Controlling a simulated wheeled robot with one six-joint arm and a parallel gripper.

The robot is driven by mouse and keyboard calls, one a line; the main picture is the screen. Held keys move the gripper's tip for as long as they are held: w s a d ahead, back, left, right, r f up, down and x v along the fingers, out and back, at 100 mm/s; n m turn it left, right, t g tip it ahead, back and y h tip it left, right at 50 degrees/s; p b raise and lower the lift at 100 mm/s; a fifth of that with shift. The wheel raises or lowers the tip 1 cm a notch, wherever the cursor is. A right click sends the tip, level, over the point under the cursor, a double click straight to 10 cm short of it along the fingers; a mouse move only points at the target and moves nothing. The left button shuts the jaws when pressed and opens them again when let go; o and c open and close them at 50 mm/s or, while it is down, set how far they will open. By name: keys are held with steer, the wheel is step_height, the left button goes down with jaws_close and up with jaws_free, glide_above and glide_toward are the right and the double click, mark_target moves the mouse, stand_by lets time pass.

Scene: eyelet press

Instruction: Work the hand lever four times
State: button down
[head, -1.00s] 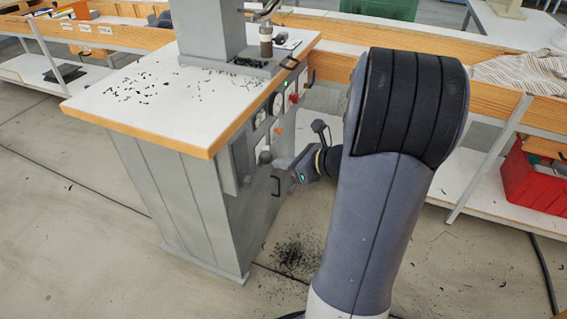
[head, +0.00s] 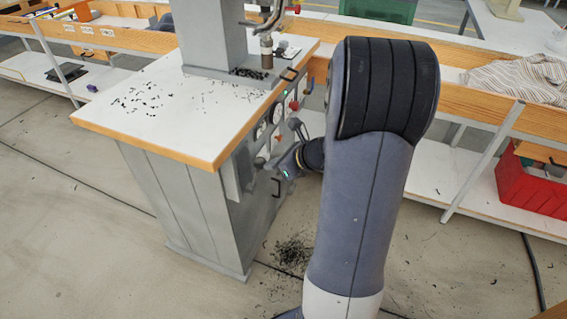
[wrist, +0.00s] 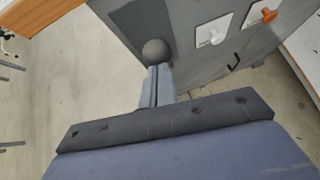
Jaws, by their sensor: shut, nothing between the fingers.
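The hand lever's dark grey ball knob (head: 259,162) shows at the side panel of the grey press cabinet (head: 190,210). In the wrist view the knob (wrist: 155,51) is just beyond my fingertips, in line with them. The lever's shaft is mostly hidden. My gripper (wrist: 158,68) is shut with its fingers together and nothing between them. In the head view my gripper (head: 270,166) reaches in from the right, its tips close to the knob. I cannot tell whether they touch it.
The panel carries a red button (head: 293,105) and an orange knob (wrist: 268,15), with a black handle (head: 277,187) below. Black scraps lie on the white worktop (head: 150,105) and floor. A wooden-edged bench (head: 480,100) and red crate (head: 530,185) stand right.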

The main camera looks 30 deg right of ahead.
steer(key=shift+w+a+r, duration=0.25)
steer(key=shift+w+a, duration=0.05)
steer(key=shift+w, duration=0.05)
steer(key=shift+r+p, duration=0.85)
steer(key=shift+p, duration=0.05)
steer(key=shift+f, duration=0.15)
